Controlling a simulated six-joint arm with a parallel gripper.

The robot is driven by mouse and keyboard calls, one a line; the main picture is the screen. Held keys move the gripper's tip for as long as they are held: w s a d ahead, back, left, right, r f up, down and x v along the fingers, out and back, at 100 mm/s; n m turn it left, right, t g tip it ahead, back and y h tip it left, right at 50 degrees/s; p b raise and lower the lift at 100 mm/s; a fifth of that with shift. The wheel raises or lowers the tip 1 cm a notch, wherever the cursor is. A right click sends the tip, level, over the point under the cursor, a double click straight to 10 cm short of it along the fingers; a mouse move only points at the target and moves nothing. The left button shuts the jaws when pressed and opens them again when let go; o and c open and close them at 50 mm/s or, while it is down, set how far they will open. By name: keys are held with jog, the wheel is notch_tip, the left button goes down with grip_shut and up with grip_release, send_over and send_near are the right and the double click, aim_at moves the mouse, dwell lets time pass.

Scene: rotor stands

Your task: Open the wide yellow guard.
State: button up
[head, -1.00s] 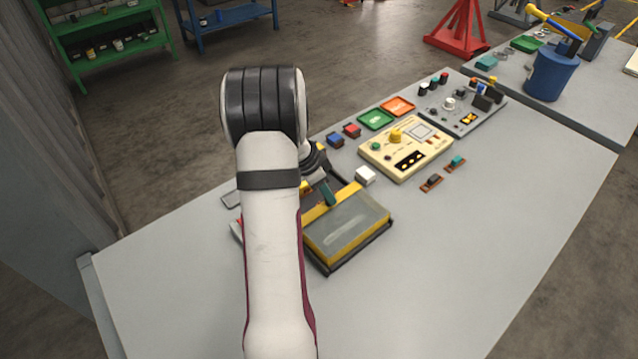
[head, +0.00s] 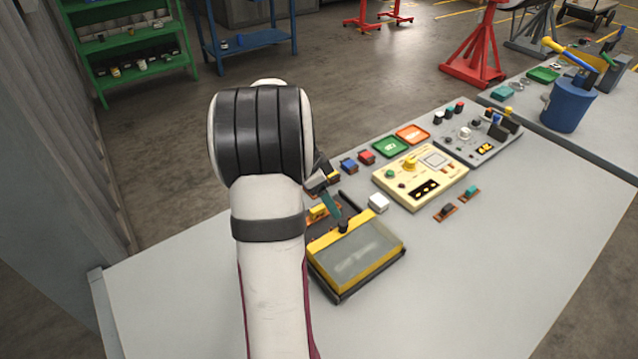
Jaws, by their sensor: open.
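The wide yellow guard (head: 357,252) lies flat over its dark base on the grey bench, right of my arm. It has a yellow frame and a greyish see-through panel. It looks closed. A small dark knob or lug sits at its far edge. The jaws are open and empty as far as I can see. I cannot tell whether the finger touches the guard.
A smaller yellow part (head: 317,212) shows behind my arm. A white block (head: 378,203) stands close to the guard's far right corner. A cream control panel (head: 420,178) and blue and red switches (head: 366,157) lie further back. The bench (head: 470,290) is clear at right and front.

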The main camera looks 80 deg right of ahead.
jog(key=v, duration=0.8)
jog(key=w+a+r+n+t, duration=0.1)
jog(key=w+a+n+t, duration=0.1)
jog(key=w+a+n, duration=0.7)
jog(key=w+a+r+n+t, duration=0.15)
jog(key=w+a, duration=0.45)
jog(key=a, duration=0.7)
jog(key=s+a+f+n+y, duration=0.2)
jog(key=a+n, duration=0.5)
jog(key=a, duration=0.4)
jog(key=s+a+f+n+y, duration=0.2)
jog(key=s+a+n, duration=0.3)
jog(key=a, duration=0.7)
jog(key=shift+a+n, duration=0.2)
jog(key=shift+n, duration=0.85)
